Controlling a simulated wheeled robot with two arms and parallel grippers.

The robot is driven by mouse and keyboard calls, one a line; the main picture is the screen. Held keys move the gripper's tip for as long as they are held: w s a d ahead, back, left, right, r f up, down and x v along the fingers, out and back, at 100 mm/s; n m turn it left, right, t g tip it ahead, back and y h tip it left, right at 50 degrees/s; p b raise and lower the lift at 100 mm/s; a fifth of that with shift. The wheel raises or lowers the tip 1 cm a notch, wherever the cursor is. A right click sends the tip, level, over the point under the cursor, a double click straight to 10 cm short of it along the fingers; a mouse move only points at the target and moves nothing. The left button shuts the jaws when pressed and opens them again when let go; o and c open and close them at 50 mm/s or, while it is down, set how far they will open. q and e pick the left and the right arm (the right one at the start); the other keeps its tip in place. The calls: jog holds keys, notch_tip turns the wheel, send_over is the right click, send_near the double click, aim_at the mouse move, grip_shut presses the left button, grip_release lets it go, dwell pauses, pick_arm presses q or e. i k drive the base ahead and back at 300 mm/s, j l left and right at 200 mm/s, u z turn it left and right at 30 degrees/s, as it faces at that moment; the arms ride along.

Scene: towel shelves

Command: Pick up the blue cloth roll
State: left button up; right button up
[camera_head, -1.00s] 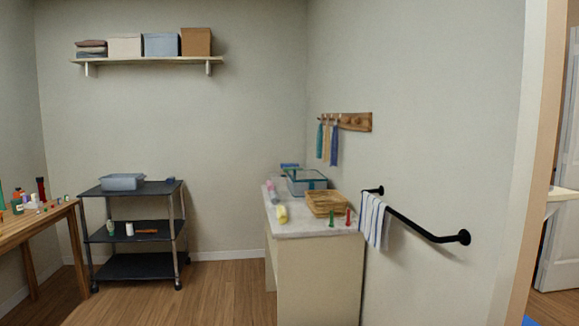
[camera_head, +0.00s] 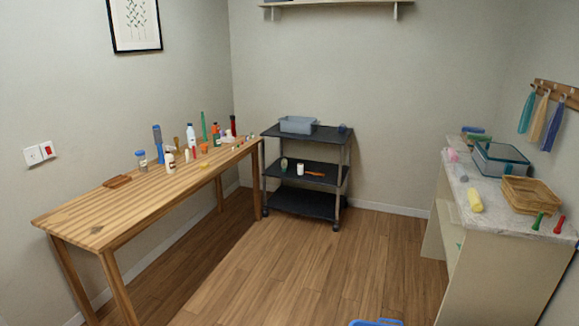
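I cannot make out for certain which thing is the blue cloth roll. A small dark blue thing (camera_head: 342,128) sits at the right end of the black cart's top shelf. It is too small to tell if it is a roll. Another blue thing (camera_head: 474,130) lies at the far end of the marble-topped counter (camera_head: 463,222). A yellow roll (camera_head: 475,200) and a pink one (camera_head: 452,155) lie on the same counter. Neither of my grippers is in view.
A wooden table (camera_head: 120,207) with several bottles stands at the left. The black cart (camera_head: 318,169) against the back wall carries a grey-blue bin (camera_head: 298,124). A glass-like box (camera_head: 500,160) and a wicker basket (camera_head: 530,195) stand on the counter.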

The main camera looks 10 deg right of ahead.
aim_at(472, 129)
jog(key=i+j+u, duration=0.65)
jog(key=i+u, duration=0.15)
jog(key=i+z, duration=0.45)
jog(key=i+j+z, duration=0.25)
jog(key=i+z, duration=0.15)
jog(key=i, duration=0.2)
jog(key=i+l+z, duration=0.15)
jog(key=i+z, duration=0.2)
jog(key=i, duration=0.55)
jog(key=i+j+z, duration=0.1)
jog(key=i+z, duration=0.25)
jog(key=i, duration=0.5)
jog(key=i+z, duration=0.15)
jog(key=i, duration=0.45)
jog(key=i+z, duration=0.2)
jog(key=i, duration=0.4)
jog(key=i+j+z, duration=0.15)
jog(key=i, duration=0.4)
jog(key=i+l+z, duration=0.2)
jog(key=i, duration=0.25)
jog(key=i+l+z, duration=0.2)
jog(key=i+l, duration=0.15)
jog(key=i, duration=0.15)
